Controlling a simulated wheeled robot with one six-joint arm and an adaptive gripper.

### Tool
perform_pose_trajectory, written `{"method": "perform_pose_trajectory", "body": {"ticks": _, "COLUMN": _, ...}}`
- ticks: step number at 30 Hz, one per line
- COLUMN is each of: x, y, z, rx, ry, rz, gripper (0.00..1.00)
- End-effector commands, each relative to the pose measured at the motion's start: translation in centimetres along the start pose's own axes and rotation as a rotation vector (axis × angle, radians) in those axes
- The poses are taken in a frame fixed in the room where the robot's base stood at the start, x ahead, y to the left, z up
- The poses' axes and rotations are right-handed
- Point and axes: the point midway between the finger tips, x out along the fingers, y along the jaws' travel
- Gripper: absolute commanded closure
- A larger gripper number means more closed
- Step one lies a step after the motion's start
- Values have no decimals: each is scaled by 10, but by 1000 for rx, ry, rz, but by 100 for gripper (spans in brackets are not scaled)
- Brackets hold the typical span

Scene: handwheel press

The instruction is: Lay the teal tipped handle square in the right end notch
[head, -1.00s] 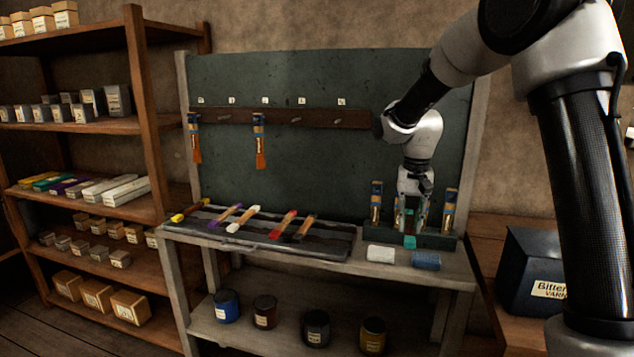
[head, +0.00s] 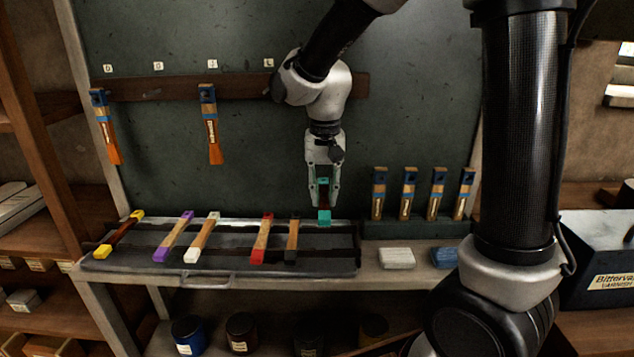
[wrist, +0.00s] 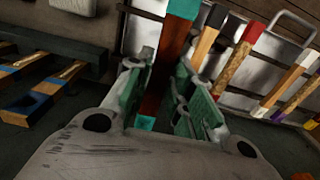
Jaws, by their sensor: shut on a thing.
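My gripper (head: 322,195) is shut on the teal tipped handle (head: 324,217), over the back right part of the dark notched tray (head: 340,262). The handle's near teal end points toward the head camera. In the wrist view the handle's red-brown shaft (wrist: 165,75) runs between the green finger pads, with teal at both ends. The right end of the tray, right of the black tipped handle (head: 292,238), holds no other handle. I cannot tell whether the held handle touches the tray.
Red (head: 262,238), white (head: 201,238), purple (head: 174,236) and yellow (head: 118,234) tipped handles lie across the tray. Right of it stand a rack of brushes (head: 375,229), a white block (head: 397,258) and a blue block (head: 444,258). Two brushes hang on the wall rail (head: 150,88).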

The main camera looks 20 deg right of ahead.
Motion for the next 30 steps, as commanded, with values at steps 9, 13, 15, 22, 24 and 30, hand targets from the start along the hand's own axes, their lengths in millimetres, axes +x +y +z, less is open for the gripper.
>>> {"method": "perform_pose_trajectory", "body": {"ticks": 9, "x": 33, "y": 1, "z": 1, "rx": 0, "ry": -3, "rz": 3, "gripper": 100}}
{"method": "perform_pose_trajectory", "body": {"ticks": 13, "x": 50, "y": 0, "z": 0, "rx": 0, "ry": -3, "rz": 3, "gripper": 100}}
{"method": "perform_pose_trajectory", "body": {"ticks": 15, "x": 59, "y": 1, "z": 1, "rx": 0, "ry": -3, "rz": 3, "gripper": 100}}
{"method": "perform_pose_trajectory", "body": {"ticks": 22, "x": 79, "y": 0, "z": 0, "rx": -1, "ry": -2, "rz": 2, "gripper": 100}}
{"method": "perform_pose_trajectory", "body": {"ticks": 24, "x": 82, "y": 0, "z": 0, "rx": -1, "ry": -1, "rz": 1, "gripper": 100}}
{"method": "perform_pose_trajectory", "body": {"ticks": 30, "x": 84, "y": 0, "z": 0, "rx": -1, "ry": -1, "rz": 1, "gripper": 100}}
